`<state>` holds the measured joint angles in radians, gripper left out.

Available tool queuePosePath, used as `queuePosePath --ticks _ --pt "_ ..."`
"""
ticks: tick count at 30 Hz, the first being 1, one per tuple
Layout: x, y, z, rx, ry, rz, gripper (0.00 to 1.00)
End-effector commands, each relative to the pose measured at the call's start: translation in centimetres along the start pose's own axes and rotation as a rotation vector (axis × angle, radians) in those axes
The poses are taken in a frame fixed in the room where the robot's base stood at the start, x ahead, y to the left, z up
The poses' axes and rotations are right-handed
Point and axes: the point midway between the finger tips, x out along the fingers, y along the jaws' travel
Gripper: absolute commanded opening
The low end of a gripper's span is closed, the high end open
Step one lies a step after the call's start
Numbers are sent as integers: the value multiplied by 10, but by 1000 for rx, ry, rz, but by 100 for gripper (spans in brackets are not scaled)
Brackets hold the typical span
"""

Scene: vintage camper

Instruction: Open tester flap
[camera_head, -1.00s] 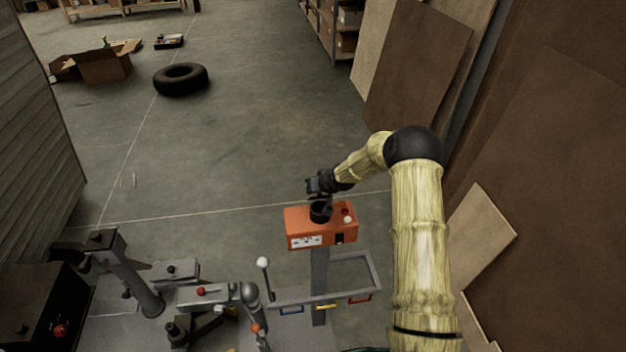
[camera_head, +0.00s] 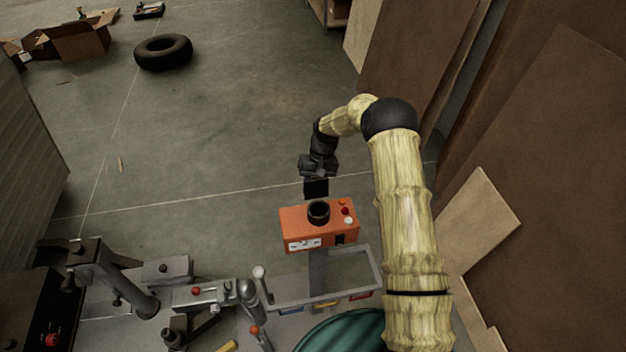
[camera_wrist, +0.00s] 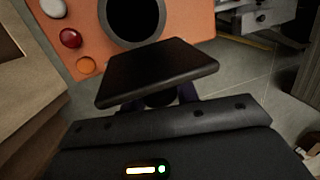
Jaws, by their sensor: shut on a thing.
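The tester is an orange box (camera_head: 292,222) on a grey post, with a round black opening in its top; it also shows at the top of the wrist view (camera_wrist: 190,20). A flat black flap (camera_head: 316,188) stands raised behind the opening in the head view, and the opening is uncovered. In the wrist view the flap (camera_wrist: 160,70) is a dark slab just in front of my gripper. My gripper (camera_head: 317,174) is at the flap's upper end, shut on it. The fingertips are mostly hidden behind the flap in the wrist view.
Small buttons sit on the tester's right side, including a red one (camera_head: 345,211). A grey frame with a lever (camera_head: 262,285) is below the tester. Grey machinery (camera_head: 165,272) stands left. Brown boards (camera_head: 570,130) lean at the right. Floor beyond the tester is clear up to a tire (camera_head: 163,53).

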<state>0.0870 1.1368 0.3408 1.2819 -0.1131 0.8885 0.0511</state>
Motion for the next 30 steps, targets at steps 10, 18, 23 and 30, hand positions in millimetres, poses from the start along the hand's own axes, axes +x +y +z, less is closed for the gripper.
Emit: queuePosePath --ticks 10,18,23,30 --pt "5 1 -1 26 -103 3 0" --pt "5 1 0 29 -117 2 0" --pt "5 0 0 27 -116 2 0" --pt "4 4 1 33 -117 1 52"
